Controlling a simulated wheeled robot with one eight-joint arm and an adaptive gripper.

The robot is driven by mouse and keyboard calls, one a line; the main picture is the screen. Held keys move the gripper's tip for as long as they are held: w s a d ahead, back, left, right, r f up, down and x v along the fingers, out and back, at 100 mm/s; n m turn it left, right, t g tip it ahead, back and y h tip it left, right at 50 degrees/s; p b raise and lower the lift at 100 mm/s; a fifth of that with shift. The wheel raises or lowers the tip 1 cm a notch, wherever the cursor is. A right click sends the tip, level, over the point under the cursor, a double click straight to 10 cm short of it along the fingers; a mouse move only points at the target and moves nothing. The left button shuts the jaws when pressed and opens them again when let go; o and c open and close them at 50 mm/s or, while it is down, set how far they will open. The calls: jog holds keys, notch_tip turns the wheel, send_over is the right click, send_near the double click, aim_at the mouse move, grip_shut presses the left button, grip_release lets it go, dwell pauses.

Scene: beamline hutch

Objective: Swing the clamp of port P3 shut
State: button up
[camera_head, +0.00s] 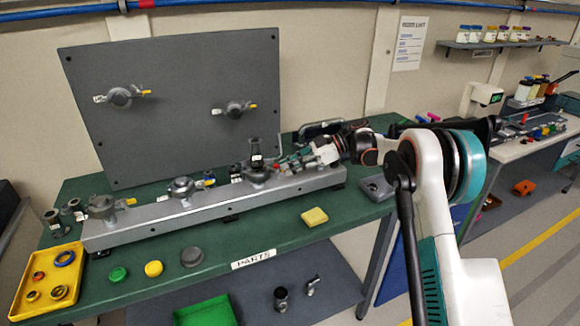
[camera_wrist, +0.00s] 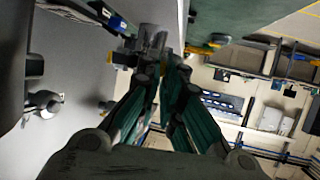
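A long grey rail (camera_head: 215,203) on the green bench carries several ports with clamps. I cannot read their labels, so I cannot tell which is P3. The rightmost port (camera_head: 258,174) on the rail has a dark upright fitting with a white tag. My gripper (camera_head: 284,164) is just to the right of this port, pointing left at it. In the wrist view, my gripper's dark teal fingers (camera_wrist: 162,76) converge with a narrow gap between the tips. A grey cylindrical part (camera_wrist: 152,40) lies just beyond the tips. Whether they touch it or hold anything is unclear.
A grey upright panel (camera_head: 180,75) with two more ports stands behind the rail. A yellow tray (camera_head: 22,312) with rings, loose caps (camera_head: 192,257) and a yellow block (camera_head: 314,217) lie in front. A green bin (camera_head: 205,312) sits on the lower shelf.

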jog(key=shift+o, duration=1.4)
jog(key=v, duration=1.2)
